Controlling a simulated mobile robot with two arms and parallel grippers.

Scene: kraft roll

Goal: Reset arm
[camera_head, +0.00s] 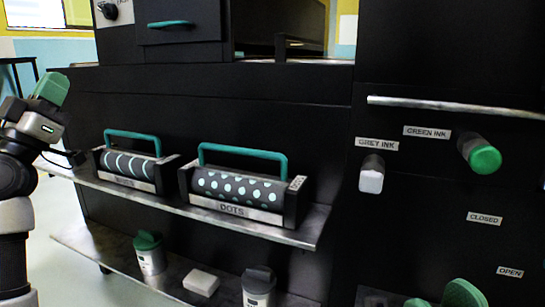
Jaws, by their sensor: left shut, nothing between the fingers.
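My left gripper (50,88) is at the far left, raised beside the black machine, with its green fingers shut together and nothing between them. It is apart from the rollers and the shelf.
A shelf (310,229) holds a striped roller (128,164) and a "DOTS" roller (238,188), both with green handles. Below are a green-lidded container (150,254), a white block (201,282) and a dark-lidded container (258,286). Grey (371,175) and green (480,155) ink knobs protrude at right.

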